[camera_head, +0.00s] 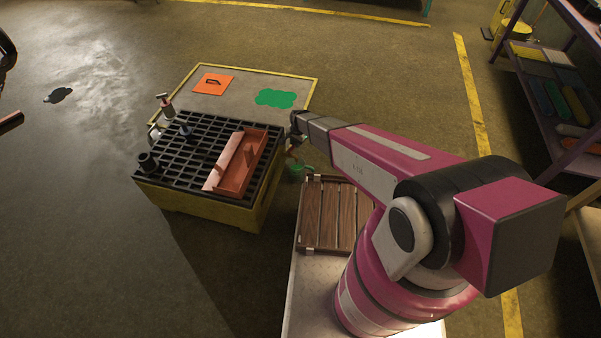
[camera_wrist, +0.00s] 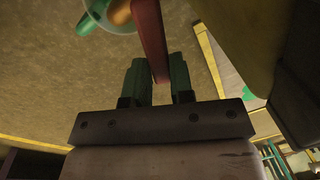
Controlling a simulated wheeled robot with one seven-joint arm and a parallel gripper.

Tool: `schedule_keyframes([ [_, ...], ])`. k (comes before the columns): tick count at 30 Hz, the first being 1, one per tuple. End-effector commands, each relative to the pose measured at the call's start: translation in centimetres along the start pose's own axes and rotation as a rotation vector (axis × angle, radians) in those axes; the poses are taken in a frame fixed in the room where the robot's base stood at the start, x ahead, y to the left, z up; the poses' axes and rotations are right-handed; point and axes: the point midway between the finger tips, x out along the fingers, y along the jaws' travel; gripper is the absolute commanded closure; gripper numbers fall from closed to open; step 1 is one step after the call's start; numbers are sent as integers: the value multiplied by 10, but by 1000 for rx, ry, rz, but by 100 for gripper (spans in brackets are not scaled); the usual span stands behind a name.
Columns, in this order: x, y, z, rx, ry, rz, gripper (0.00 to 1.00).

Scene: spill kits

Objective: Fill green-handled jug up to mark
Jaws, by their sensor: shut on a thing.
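My gripper (camera_wrist: 161,84) is shut on a dark red bar (camera_wrist: 150,35), which stands between its two green-tipped fingers in the wrist view. In the head view my gripper (camera_head: 297,135) is beside the right side of the yellow spill pallet (camera_head: 222,210), and the bar cannot be made out. A clear, rounded vessel with a green handle (camera_wrist: 90,24), which looks like the jug, is partly cut off at the upper left of the wrist view. A copper-coloured piece (camera_wrist: 120,12) shows at it. In the head view a small green part (camera_head: 296,169) shows below my gripper. No mark or liquid level is readable.
A wooden slatted rack (camera_head: 335,215) is right of the pallet.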

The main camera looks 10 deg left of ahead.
Motion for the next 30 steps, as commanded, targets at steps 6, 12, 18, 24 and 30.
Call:
schedule_keyframes([
  [6, 0, 2, 0, 1, 1, 3, 100],
  [12, -1, 7, 1, 92, 12, 2, 100],
  [18, -1, 7, 1, 116, 15, 2, 100],
  [24, -2, 10, 2, 159, 20, 2, 100],
  [30, -2, 10, 1, 177, 22, 3, 100],
])
